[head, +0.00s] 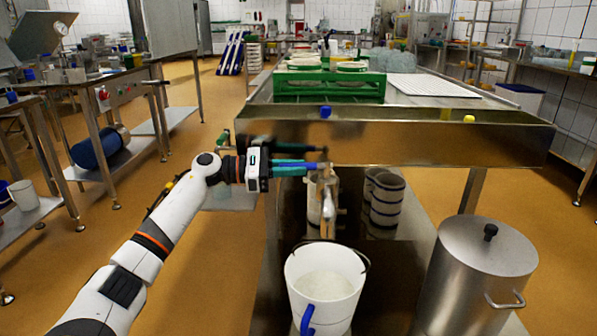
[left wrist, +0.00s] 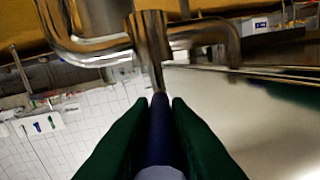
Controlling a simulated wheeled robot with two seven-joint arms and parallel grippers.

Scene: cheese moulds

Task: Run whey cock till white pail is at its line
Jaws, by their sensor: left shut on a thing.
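The white pail (head: 306,296) stands upright under the whey cock (head: 327,196) at the front of the steel drain table (head: 400,138). Pale liquid (head: 326,286) shows inside the pail; I cannot make out its line. A blue grip hangs on its near side. My left gripper (head: 312,168) is shut on the cock's dark blue lever at the table's front. In the left wrist view the lever (left wrist: 160,135) lies between the green fingers (left wrist: 160,104), with the steel pipe (left wrist: 150,45) beyond. I cannot tell clearly whether whey runs. My right gripper is out of view.
A lidded steel pot (head: 480,270) stands right of the pail. Grey banded moulds (head: 386,200) stand on the lower shelf behind it. A green crate (head: 328,88) and a white ribbed mat (head: 430,88) are on the table. The floor to the left is open.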

